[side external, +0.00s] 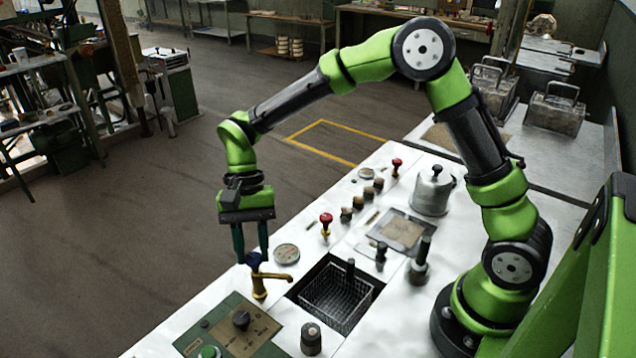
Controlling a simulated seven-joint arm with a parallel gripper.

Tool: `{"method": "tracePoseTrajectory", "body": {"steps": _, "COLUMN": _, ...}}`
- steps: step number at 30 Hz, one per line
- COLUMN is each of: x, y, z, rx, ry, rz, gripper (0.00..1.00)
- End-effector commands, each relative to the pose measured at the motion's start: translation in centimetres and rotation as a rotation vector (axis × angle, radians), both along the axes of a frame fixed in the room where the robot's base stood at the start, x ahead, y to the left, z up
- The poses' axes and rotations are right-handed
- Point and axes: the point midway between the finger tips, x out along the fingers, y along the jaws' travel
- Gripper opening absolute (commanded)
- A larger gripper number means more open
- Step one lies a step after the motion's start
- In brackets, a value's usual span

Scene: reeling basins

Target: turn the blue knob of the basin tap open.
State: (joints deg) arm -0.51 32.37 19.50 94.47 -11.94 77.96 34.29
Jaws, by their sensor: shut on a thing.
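The basin tap (260,286) is brass and stands on the white counter at the front left, with its spout pointing right toward the sunken basin. Its blue knob (253,259) sits on top of the tap. My gripper (252,257) points down from above with its two dark fingers around the blue knob, shut on it. The fingertips hide part of the knob. How far the knob is turned cannot be told, and no water is visible at the spout.
A wire basket (336,298) sits in the basin right of the tap. A green panel (206,318) with knobs lies in front. A red-topped lever (326,222) and a round dish (286,254) stand behind. A metal pot (433,192) is farther back.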

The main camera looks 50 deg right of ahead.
Motion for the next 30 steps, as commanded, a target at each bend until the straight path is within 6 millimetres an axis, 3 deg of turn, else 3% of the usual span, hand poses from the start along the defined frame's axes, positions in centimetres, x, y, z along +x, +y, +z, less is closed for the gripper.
{"method": "tracePoseTrajectory", "body": {"steps": 8, "x": 0.13, "y": 0.13, "z": 0.01, "rx": 0.001, "ry": 0.003, "rz": 0.152, "gripper": 0.03}}
{"method": "tracePoseTrajectory", "body": {"steps": 30, "x": 0.24, "y": 0.74, "z": 0.02, "rx": 0.000, "ry": 0.003, "rz": 0.850, "gripper": 0.03}}
